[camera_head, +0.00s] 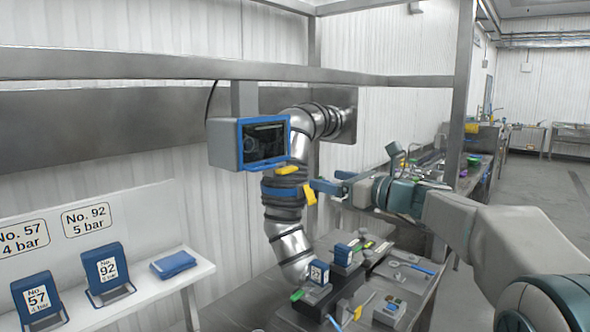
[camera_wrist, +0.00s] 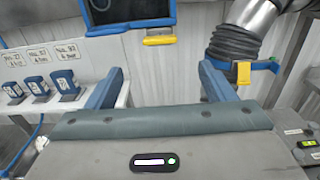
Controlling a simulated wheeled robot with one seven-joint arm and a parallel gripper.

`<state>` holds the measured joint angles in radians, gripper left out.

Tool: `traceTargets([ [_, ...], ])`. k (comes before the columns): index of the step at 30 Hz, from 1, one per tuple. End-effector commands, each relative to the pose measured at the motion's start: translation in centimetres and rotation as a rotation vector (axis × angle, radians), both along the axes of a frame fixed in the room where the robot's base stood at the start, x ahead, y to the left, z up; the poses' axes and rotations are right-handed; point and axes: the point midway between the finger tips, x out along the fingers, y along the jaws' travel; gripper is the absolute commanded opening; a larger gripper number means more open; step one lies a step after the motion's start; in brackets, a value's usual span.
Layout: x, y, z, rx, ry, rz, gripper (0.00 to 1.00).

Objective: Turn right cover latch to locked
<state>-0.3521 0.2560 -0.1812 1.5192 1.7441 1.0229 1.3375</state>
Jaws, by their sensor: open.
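Two yellow latch-like tabs show. One yellow tab (camera_head: 287,170) sits below the blue-framed display box (camera_head: 223,145), lying nearly level; it also shows in the wrist view (camera_wrist: 160,40). The other yellow tab (camera_head: 310,194) hangs upright on the right side of a blue band (camera_head: 283,191) around the silver duct, and shows in the wrist view (camera_wrist: 243,73). I cannot tell which is the right cover latch, or its lock state. My gripper (camera_head: 325,181) is open and empty, close to the hanging tab. In the wrist view its blue fingers (camera_wrist: 162,68) are wide apart, touching neither tab.
The ribbed silver duct (camera_head: 291,250) comes down to the bench, where a blue numbered block (camera_head: 319,272) and small devices stand. A white shelf (camera_head: 150,290) with blue numbered stands is at the left. A metal beam (camera_head: 200,68) crosses above.

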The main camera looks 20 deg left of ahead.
Motion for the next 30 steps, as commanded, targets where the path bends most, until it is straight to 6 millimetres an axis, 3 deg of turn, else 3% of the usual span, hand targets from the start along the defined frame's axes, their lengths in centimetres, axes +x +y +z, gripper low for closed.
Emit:
traceTargets([
  [9, 2.6, 6.6, 0.3, -0.004, -0.001, 0.004, 0.76],
  [15, 3.8, 9.3, 0.1, -0.004, -0.002, 0.002, 0.76],
  [29, 4.3, 10.5, 0.0, -0.003, -0.002, 0.001, 0.76],
  [30, 4.3, 10.5, 0.0, -0.003, -0.002, 0.001, 0.71],
])
